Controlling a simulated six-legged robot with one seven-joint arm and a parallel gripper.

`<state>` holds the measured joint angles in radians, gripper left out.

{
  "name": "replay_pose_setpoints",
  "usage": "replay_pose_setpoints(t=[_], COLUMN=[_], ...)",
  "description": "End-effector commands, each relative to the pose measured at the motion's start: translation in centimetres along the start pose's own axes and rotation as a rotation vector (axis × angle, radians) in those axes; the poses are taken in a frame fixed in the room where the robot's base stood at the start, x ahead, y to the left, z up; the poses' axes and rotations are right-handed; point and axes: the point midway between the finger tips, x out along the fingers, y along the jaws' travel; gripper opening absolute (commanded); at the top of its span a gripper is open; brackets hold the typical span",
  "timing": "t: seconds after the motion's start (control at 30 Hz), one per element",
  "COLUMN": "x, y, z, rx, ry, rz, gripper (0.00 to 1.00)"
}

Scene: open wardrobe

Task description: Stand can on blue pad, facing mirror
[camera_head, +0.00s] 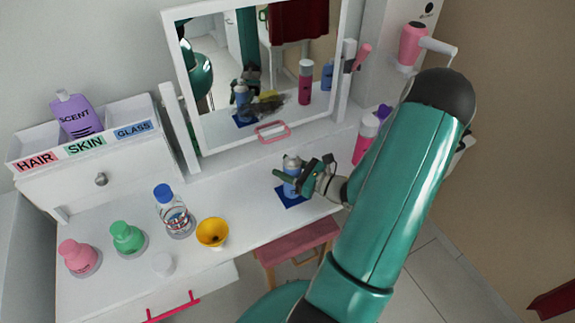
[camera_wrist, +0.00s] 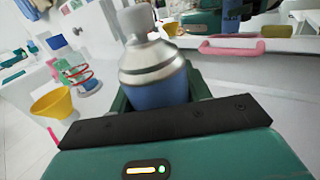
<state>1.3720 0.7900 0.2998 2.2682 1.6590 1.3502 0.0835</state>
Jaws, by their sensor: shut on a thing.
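A blue can (camera_head: 291,168) with a silver shoulder and grey-white cap stands about upright at the blue pad (camera_head: 290,198) on the white vanity top. My gripper (camera_head: 293,180) is shut on the can, reaching in from the right. In the wrist view the can (camera_wrist: 158,85) fills the space between the fingers, which hide its lower part. Whether its base touches the pad is hard to tell. The mirror (camera_head: 258,70) stands behind the pad and reflects the can, the pad and my gripper. Which way the can's front faces is unclear.
A yellow funnel (camera_head: 212,233), a clear blue-capped bottle (camera_head: 172,209), a green bottle (camera_head: 126,237) and a pink bottle (camera_head: 78,256) stand to the left. A labelled organizer (camera_head: 88,140) is at back left. A pink bottle (camera_head: 366,138) stands right of the mirror. A pink stool (camera_head: 297,250) is below.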

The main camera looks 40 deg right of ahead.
Motion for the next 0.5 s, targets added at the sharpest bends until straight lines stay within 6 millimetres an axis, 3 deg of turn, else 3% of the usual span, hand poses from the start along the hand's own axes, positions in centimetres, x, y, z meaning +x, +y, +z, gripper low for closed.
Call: replay_pose_setpoints(t=[0.27, 0.3, 0.4, 0.5], x=[-0.02, -0.03, -0.03, -0.01], y=[0.08, 0.06, 0.02, -0.01], z=[-0.2, -0.28, -0.25, -0.24], rx=[0.001, 0.001, 0.001, 0.001], ry=[-0.001, 0.0, 0.0, 0.0], rz=[-0.002, -0.002, -0.002, -0.002], gripper=[0.13, 0.5, 0.69, 0.7])
